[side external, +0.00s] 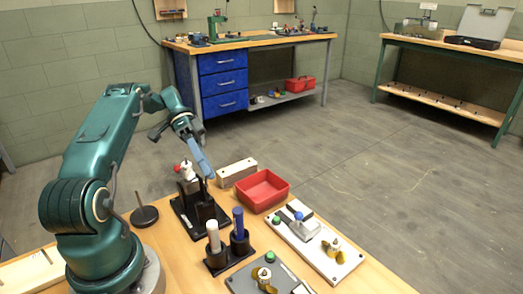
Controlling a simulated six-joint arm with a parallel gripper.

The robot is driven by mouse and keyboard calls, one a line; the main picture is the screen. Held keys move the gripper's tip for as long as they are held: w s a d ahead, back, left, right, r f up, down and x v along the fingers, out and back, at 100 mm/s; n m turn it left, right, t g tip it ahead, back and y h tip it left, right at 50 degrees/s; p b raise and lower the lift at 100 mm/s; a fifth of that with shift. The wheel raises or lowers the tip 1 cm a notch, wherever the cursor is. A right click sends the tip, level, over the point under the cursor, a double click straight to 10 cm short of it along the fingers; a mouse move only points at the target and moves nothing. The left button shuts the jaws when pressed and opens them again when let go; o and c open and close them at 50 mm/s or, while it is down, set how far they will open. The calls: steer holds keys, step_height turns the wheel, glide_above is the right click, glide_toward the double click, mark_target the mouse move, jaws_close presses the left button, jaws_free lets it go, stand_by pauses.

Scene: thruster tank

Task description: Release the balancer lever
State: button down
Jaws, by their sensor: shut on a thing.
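My gripper (190,138) is shut on a light blue rod (203,163), which slants down to the right. The rod's lower end is close to a black fixture (205,215) on the wooden bench; I cannot tell whether they touch. The fixture carries a white part (188,173) and has a small red knob (177,167) at its left. I cannot tell for certain which part is the balancer lever. A white plate (345,264) at the right bears a grey block with a blue knob (298,216).
A red tray (263,190) and a pale block (237,172) stand behind the fixture. White (212,235) and dark blue (238,224) cylinders stand upright in black holders in front. A grey plate (243,281) lies at the front edge. A dark disc with a rod (144,216) stands at left.

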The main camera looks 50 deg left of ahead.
steer(key=shift+f, duration=0.15)
steer(key=c, duration=0.6)
jaws_free()
steer(key=shift+d+y, duration=0.15)
steer(key=shift+y, duration=0.15)
